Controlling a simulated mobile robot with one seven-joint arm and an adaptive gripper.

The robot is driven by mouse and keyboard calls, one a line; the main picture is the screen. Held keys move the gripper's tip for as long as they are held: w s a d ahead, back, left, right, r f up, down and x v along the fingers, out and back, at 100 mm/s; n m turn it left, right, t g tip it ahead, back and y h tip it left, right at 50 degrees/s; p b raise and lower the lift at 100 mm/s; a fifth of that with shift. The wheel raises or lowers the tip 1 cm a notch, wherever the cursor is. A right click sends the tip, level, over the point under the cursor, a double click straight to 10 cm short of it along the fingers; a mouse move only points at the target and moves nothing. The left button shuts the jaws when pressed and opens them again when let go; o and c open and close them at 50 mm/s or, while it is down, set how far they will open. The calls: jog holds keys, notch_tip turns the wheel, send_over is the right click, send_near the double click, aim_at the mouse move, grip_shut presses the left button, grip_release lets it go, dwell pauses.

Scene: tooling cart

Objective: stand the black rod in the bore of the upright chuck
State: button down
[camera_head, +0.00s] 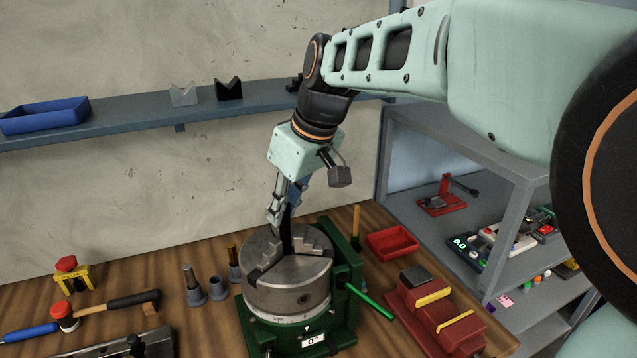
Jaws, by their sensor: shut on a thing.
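The chuck (285,291) stands upright on a green rotary base (255,330), with its stepped jaws facing up. The black rod (287,232) is upright over the middle of the chuck, between the jaws. Its lower end meets the chuck's centre in the picture; I cannot tell whether it is inside the bore or just above it. My gripper (284,216) comes down from above and is shut on the rod's upper part. The bore itself is hidden by the rod and the jaws.
Several tool holders (194,290) stand left of the chuck. A hammer (110,303) lies further left. A red tray (392,241), a red vise (435,315) and the base's green handle (370,302) are at the right. A shelf (150,112) runs along the wall behind.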

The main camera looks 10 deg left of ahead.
jog(key=shift+f+b, duration=0.95)
jog(key=shift+f, duration=0.25)
dwell(1.1)
jog(key=c, duration=1.4)
grip_release()
jog(key=shift+r+p, duration=2.4)
jog(key=shift+r, duration=0.6)
